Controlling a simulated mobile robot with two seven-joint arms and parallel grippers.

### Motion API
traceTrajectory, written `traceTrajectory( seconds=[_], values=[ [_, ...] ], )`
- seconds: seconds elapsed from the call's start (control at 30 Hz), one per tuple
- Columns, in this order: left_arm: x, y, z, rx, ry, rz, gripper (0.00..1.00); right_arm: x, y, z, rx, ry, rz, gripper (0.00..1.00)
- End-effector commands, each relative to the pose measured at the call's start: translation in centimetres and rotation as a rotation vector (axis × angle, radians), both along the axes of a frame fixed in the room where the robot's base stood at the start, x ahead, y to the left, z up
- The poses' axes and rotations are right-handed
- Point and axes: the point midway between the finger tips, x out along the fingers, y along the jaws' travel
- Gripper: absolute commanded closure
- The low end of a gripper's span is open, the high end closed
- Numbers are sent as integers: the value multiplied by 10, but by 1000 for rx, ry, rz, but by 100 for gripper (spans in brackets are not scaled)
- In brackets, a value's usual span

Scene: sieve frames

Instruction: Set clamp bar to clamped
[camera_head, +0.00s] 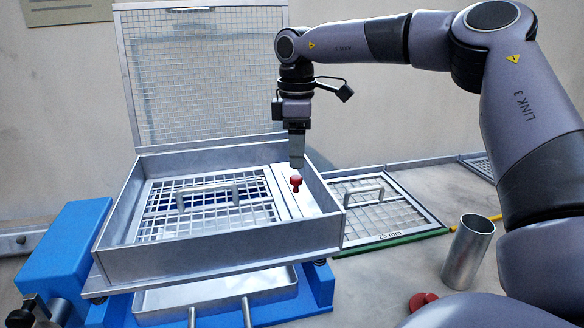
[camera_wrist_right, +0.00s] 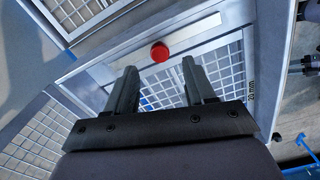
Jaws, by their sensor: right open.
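The clamp bar (camera_head: 283,195) is a light metal strip across the right end inside the open metal box (camera_head: 190,258), with a red knob (camera_head: 296,183) standing on it. In the right wrist view the knob (camera_wrist_right: 160,52) sits on the pale strip (camera_wrist_right: 196,34), just beyond the fingertips. My right gripper (camera_head: 297,163) points down just above the knob. Its fingers (camera_wrist_right: 159,68) are apart with nothing between them. My left gripper is not in view.
A mesh lid (camera_head: 205,80) stands raised behind the box. Another sieve frame (camera_head: 385,205), marked 25 mm, lies to the right. A metal cup (camera_head: 468,252) and a red object (camera_head: 422,301) are on the table at right. Blue supports (camera_head: 72,250) flank the box, with a tray (camera_head: 215,295) below.

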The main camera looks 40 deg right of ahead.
Motion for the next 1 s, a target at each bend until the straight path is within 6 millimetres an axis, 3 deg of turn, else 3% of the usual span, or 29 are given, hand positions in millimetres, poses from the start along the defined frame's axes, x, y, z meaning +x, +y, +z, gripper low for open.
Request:
traceTrajectory(
  seconds=[0.1,0.3,0.67,0.83,1.0],
  values=[
    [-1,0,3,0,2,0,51,-1,0,-21,3,4,0,46],
    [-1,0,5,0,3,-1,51,0,0,-44,1,1,-1,46],
    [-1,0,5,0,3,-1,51,0,0,-50,-1,-1,0,46],
    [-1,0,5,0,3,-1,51,0,0,-50,-1,-1,-1,98],
    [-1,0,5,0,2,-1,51,0,0,-50,-1,-1,-1,100]
  ],
)
